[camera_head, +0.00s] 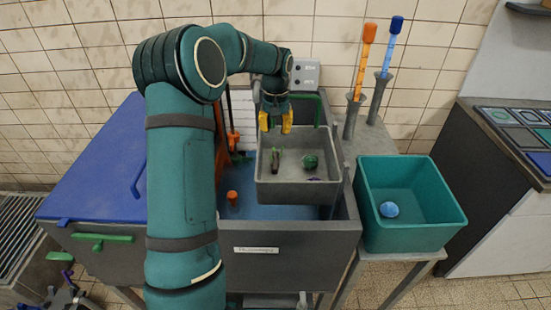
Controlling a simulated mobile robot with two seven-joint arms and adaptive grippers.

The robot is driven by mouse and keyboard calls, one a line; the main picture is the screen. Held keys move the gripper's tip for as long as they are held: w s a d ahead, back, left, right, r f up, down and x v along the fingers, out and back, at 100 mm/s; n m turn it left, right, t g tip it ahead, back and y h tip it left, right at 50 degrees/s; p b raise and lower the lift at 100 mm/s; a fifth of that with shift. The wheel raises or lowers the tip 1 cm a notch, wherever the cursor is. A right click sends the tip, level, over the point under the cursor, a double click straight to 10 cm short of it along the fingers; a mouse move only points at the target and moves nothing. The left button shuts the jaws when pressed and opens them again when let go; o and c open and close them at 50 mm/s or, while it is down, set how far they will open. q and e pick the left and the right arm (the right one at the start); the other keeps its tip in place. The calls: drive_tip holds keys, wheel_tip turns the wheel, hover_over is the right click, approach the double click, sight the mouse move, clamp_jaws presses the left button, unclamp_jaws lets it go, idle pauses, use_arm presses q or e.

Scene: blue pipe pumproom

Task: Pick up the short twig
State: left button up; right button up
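A short brown twig-like piece (276,161) lies in the grey tray (295,188), left of its middle. A dark green lump (310,162) lies to its right in the same tray, and a small purple piece (313,179) lies near the front wall. My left gripper (275,123) hangs with its yellow fingertips pointing down over the tray's back edge, behind the twig. Its fingers are apart, with nothing visible between them. My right gripper is not in view.
The tray sits over a grey sink holding blue water (250,211). A teal bin (410,237) with a blue ball (389,209) stands at the right. Upright orange (363,65) and blue-topped (387,50) tools stand behind it. A blue lid (100,170) is at the left.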

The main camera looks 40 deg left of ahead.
sight(276, 159)
use_arm(q)
wheel_tip(276, 159, down, 13)
drive_tip(key=b, duration=0.2)
drive_tip(key=shift+b, duration=0.35)
drive_tip(key=shift+s+r, duration=0.1)
drive_tip(key=shift+o, duration=0.2)
drive_tip(key=c, duration=0.5)
